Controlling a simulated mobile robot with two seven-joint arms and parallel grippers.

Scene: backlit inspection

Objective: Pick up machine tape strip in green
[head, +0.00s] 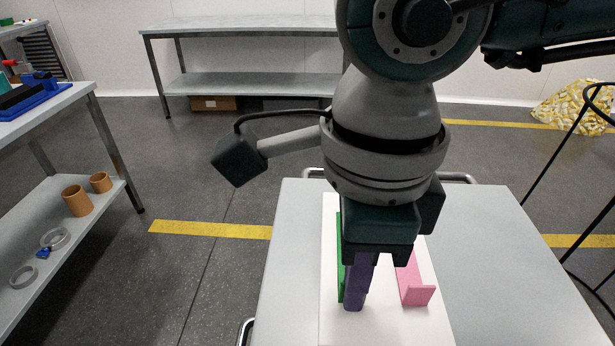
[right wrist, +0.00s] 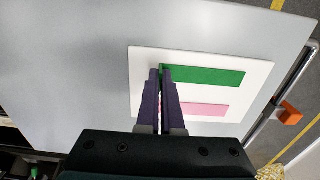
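The green tape strip (head: 340,262) lies along the left side of a white board (head: 328,320) on a grey table. It also shows in the right wrist view (right wrist: 208,76), running right from my fingertips. My right gripper (head: 355,300) points down at the strip's near end. In the right wrist view its purple fingers (right wrist: 160,72) are almost together, with a thin green edge between the tips; they look shut on the strip's end, which they mostly hide. My left gripper is not in view.
A pink strip (head: 415,292) with a raised near end lies on the board, right of the fingers. A side bench (head: 60,105) stands at the left with brown cups and tape rolls below. The grey table (head: 500,270) is clear right of the board.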

